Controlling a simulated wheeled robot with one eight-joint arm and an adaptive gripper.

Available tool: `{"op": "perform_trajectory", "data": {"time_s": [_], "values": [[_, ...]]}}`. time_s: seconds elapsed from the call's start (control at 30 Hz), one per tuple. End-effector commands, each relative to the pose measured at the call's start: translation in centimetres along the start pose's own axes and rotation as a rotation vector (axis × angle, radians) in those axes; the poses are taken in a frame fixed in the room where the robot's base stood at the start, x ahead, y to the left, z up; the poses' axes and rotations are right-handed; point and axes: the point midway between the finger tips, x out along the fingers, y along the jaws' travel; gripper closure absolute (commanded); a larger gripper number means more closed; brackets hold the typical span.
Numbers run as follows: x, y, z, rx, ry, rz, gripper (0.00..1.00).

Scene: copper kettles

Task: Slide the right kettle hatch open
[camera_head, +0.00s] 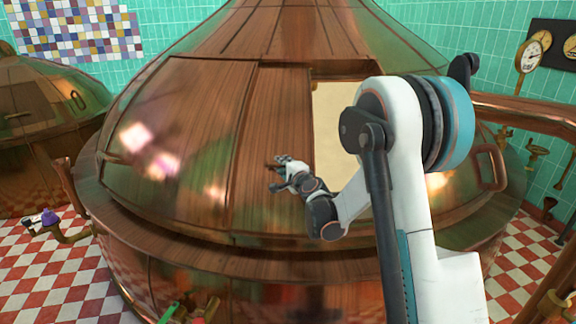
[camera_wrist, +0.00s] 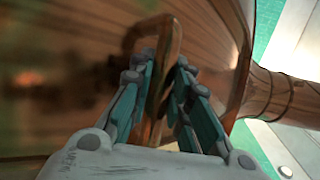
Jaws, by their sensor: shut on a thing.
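The right kettle (camera_head: 200,265) is the large copper one filling the middle of the head view. Its copper hatch (camera_head: 268,115) is a long panel on the domed top. A pale opening (camera_head: 328,115) shows to the right of the hatch, partly hidden by my arm. My gripper (camera_head: 278,172) is at the lower part of the hatch. In the wrist view, my gripper (camera_wrist: 160,90) is shut on a looped copper handle (camera_wrist: 174,45), with a finger on either side. The handle is too small to make out clearly in the head view.
Another copper kettle (camera_head: 35,110) stands at the left. A copper handle (camera_head: 490,167) sits on the right side of the large kettle. A copper pipe (camera_head: 535,108) runs along the right, below a wall gauge (camera_head: 530,56). Checkered floor (camera_head: 60,275) shows at lower left.

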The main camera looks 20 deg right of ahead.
Motion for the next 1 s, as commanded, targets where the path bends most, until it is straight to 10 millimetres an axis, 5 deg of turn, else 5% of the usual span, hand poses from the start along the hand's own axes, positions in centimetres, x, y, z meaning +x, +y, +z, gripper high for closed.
{"op": "perform_trajectory", "data": {"time_s": [0.1,0.13,0.2,0.67,1.0], "values": [[-0.2,0.4,0.4,-0.003,-0.010,0.006,1.00],[-0.2,0.4,0.4,-0.003,-0.010,0.006,0.76],[-0.2,0.4,0.4,-0.003,-0.009,0.005,0.62],[-1.1,0.1,0.1,-0.002,-0.003,0.003,0.62],[-7.5,0.1,0.1,0.000,-0.003,0.003,0.62]]}}
